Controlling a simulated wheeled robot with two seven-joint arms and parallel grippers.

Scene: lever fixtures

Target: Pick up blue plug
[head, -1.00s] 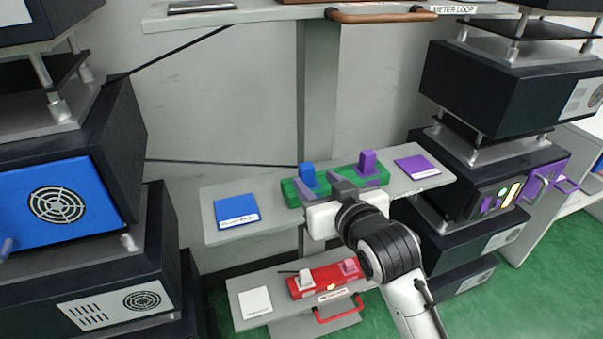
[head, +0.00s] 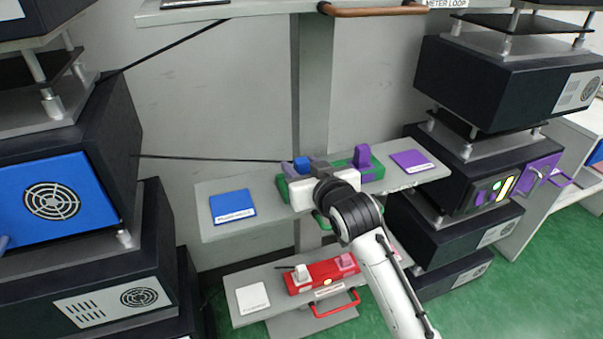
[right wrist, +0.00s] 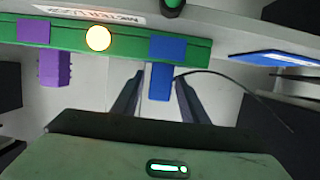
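The blue plug (head: 301,163) stands in the green holder (head: 376,174) on the middle shelf, partly hidden by my right gripper in the head view. In the right wrist view the blue plug (right wrist: 161,78) hangs from the holder, as that picture is upside down. My right gripper (right wrist: 159,76) is open, with one finger on each side of the plug and visible gaps between. In the head view my right gripper (head: 303,168) is at the plug. My left gripper is not in view.
A purple plug (head: 362,156) stands in the same holder. A blue plate (head: 232,204) and a purple plate (head: 411,160) lie at the shelf's ends. Below is a red holder (head: 322,273). Dark stacked units flank both sides. A thin dark cable (right wrist: 240,85) runs near the blue plug.

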